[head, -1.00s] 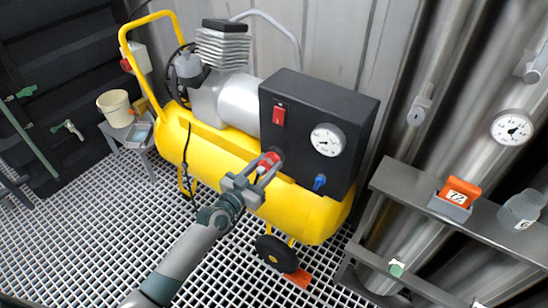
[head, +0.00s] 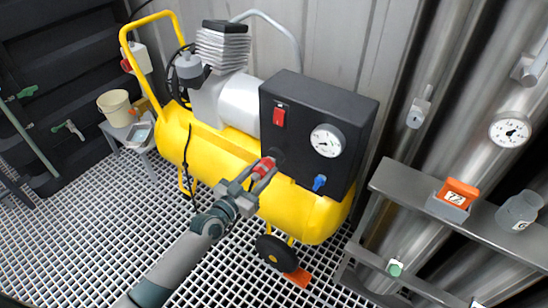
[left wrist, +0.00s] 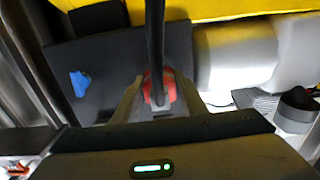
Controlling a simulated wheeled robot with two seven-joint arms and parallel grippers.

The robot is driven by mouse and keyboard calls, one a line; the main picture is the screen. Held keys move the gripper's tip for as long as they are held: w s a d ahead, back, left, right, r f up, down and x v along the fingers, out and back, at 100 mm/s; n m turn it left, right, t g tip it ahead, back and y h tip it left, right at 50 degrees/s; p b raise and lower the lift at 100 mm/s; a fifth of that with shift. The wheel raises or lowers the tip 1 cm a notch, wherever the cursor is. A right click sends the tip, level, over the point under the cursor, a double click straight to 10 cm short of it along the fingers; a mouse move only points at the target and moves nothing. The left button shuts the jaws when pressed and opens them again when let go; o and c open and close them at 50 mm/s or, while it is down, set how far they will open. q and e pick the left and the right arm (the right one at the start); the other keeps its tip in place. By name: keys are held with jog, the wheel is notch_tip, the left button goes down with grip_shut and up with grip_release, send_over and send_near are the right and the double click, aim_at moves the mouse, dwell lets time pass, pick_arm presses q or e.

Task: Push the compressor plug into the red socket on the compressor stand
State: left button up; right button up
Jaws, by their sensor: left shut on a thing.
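My left gripper (head: 260,175) is shut on a red plug-like piece (head: 264,167), in front of the compressor's black control box (head: 305,115). In the left wrist view the red piece (left wrist: 161,92) sits between the fingers, with a black cable-like strip (left wrist: 155,40) running across it to the top edge. A dark round fitting (head: 277,155) shows on the box's face, just beyond the red piece. A white box with a red part (head: 126,65) is by the yellow handle at upper left; I cannot tell whether it is the red socket. My right gripper is not in view.
The yellow compressor tank (head: 215,155) lies under the box. A gauge (head: 327,140), a red switch (head: 279,116) and a blue valve (head: 319,183) are on the box. A metal shelf (head: 400,185) stands at right. A small table with a bucket (head: 115,107) is at left.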

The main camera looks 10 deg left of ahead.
aim_at(253, 180)
pick_arm(q)
jog(key=shift+p+v, duration=0.4)
jog(key=shift+v, duration=1.2)
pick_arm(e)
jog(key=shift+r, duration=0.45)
